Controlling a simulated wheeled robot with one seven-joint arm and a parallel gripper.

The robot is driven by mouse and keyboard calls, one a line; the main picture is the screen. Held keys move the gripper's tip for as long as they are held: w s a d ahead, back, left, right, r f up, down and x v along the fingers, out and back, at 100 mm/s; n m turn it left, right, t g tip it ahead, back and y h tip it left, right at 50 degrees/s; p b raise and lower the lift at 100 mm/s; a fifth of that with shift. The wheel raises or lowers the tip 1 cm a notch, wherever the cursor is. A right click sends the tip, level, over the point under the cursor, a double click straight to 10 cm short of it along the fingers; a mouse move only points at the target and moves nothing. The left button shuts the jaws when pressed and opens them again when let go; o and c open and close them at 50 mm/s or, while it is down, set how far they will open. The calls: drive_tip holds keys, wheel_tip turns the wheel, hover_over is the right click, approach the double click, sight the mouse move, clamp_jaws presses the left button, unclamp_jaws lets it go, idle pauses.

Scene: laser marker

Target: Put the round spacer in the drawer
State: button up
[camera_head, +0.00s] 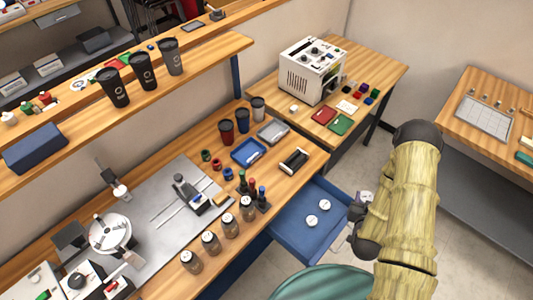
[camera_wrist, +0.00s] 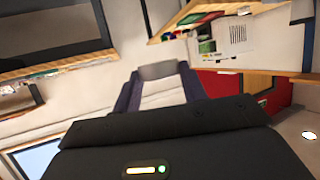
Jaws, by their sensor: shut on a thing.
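The blue drawer (camera_head: 287,229) is pulled out below the right end of the workbench. Two white round pieces (camera_head: 311,220) lie inside it, apart from each other. My gripper (camera_head: 366,198) is just beyond the drawer's right edge in the head view. In the wrist view my gripper (camera_wrist: 161,76) is shut on a light grey rounded piece, the round spacer (camera_wrist: 162,70), seen edge-on between the fingertips. The spacer is small and partly hidden in the head view.
The workbench (camera_head: 160,277) carries jars (camera_head: 229,226), cups (camera_head: 227,131), a blue tray (camera_head: 248,152) and a metal fixture plate. A white machine (camera_head: 311,71) stands on the bench behind. Another table (camera_head: 452,125) is at the right. Free floor lies between it and the drawer.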

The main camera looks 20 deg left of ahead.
drive_tip(key=w+a+f+n+y+b, duration=0.2)
drive_tip(key=w+a+f+b, duration=0.25)
drive_tip(key=a+b, duration=0.3)
drive_tip(key=n+g+y+b, duration=0.4)
drive_tip(key=n+y+b, duration=0.3)
drive_tip(key=b, duration=1.4)
hover_over(278, 185)
drive_tip(key=shift+w, duration=0.1)
wheel_tip(278, 185, down, 6)
drive_tip(key=shift+r, duration=0.1)
drive_tip(key=shift+f, duration=2.1)
